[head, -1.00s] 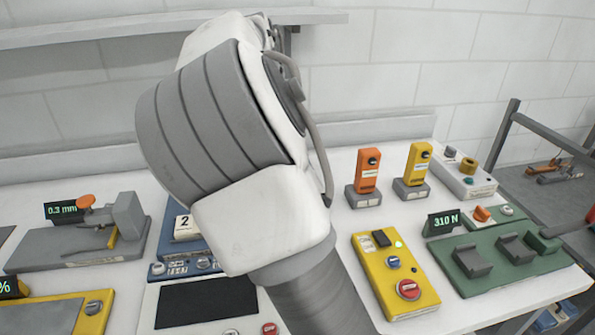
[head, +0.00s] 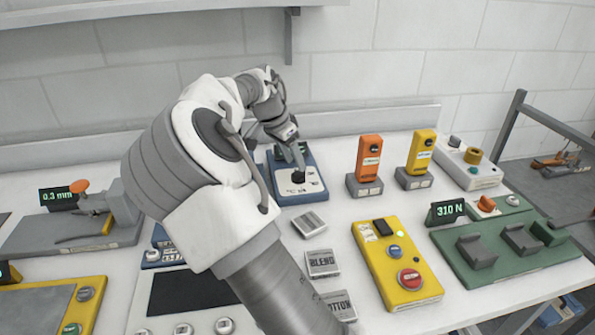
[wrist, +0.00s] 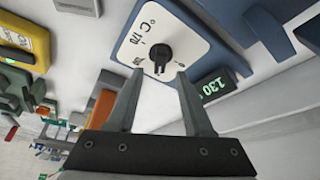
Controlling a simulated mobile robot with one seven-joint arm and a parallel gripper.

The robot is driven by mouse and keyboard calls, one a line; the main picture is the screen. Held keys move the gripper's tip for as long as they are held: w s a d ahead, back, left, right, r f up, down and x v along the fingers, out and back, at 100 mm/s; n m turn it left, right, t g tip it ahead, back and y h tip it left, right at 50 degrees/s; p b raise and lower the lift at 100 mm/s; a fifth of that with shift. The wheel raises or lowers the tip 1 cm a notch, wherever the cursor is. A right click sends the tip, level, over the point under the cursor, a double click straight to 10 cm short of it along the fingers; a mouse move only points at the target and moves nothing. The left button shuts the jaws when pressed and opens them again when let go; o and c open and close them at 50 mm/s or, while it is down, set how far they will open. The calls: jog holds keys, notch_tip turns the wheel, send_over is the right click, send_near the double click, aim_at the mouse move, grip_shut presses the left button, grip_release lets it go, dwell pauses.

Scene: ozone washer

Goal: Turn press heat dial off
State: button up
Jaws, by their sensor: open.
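The press heat dial is a black knob (wrist: 159,54) on a white plate marked with °C on a blue base (head: 299,188). In the wrist view the knob lies just beyond and between my fingertips, apart from them. A green display (wrist: 218,88) beside it reads 130, with the rest hard to read. My gripper (wrist: 158,78) is open and empty. In the head view it points down over the white dial plate (head: 289,185), and the fingers partly hide the knob.
An orange device (head: 369,158) and a yellow device (head: 421,152) stand right of the dial. A yellow box with a red button (head: 410,278) and a green fixture (head: 520,252) are nearer. Small label blocks (head: 322,263) lie in front.

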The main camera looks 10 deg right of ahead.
aim_at(298, 172)
jog(key=shift+x, duration=1.9)
grip_shut()
